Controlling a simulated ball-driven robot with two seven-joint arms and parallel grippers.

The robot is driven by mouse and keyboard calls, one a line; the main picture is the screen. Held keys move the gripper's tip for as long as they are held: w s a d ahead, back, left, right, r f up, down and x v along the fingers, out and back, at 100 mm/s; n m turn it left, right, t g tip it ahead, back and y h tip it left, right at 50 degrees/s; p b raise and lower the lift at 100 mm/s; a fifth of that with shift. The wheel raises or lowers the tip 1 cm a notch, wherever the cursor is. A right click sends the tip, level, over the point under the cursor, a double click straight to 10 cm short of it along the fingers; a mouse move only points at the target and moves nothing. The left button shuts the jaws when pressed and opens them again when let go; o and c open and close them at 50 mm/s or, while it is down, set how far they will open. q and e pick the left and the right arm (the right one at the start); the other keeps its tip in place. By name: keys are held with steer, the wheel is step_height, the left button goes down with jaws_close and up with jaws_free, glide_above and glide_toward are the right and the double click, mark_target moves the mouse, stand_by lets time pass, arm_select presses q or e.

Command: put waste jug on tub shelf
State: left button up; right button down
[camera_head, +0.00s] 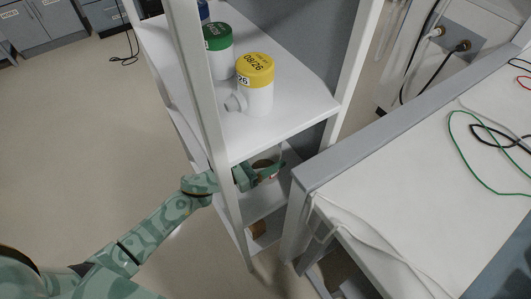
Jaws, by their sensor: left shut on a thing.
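A white shelf unit stands in the middle, and its upper board (285,112) bears the tubs. My left arm comes in from the lower left and reaches past the unit's front post into the level below. My left gripper (268,174) is there, shut on a pale thing with a brownish top, which I take as the waste jug (263,161). The jug is mostly hidden by the gripper and the upper board. I cannot tell whether it touches the board below. My right gripper is not in view.
A white tub with a yellow lid (256,72) and one with a green lid (219,45) stand on the upper board; a blue one is partly hidden behind the post. A white bench (400,180) with cables is close on the right.

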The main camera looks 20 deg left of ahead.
arm_select(q)
steer(key=shift+f, duration=0.25)
steer(key=o, duration=1)
steer(key=shift+r, duration=0.25)
steer(key=shift+s+a, duration=0.15)
steer(key=shift+a, duration=0.05)
steer(key=p+v, duration=0.1)
steer(key=v, duration=0.9)
steer(key=shift+s+a, duration=0.1)
steer(key=shift+s, duration=0.1)
steer(key=shift+s+a, duration=0.35)
steer(key=shift+s, duration=0.05)
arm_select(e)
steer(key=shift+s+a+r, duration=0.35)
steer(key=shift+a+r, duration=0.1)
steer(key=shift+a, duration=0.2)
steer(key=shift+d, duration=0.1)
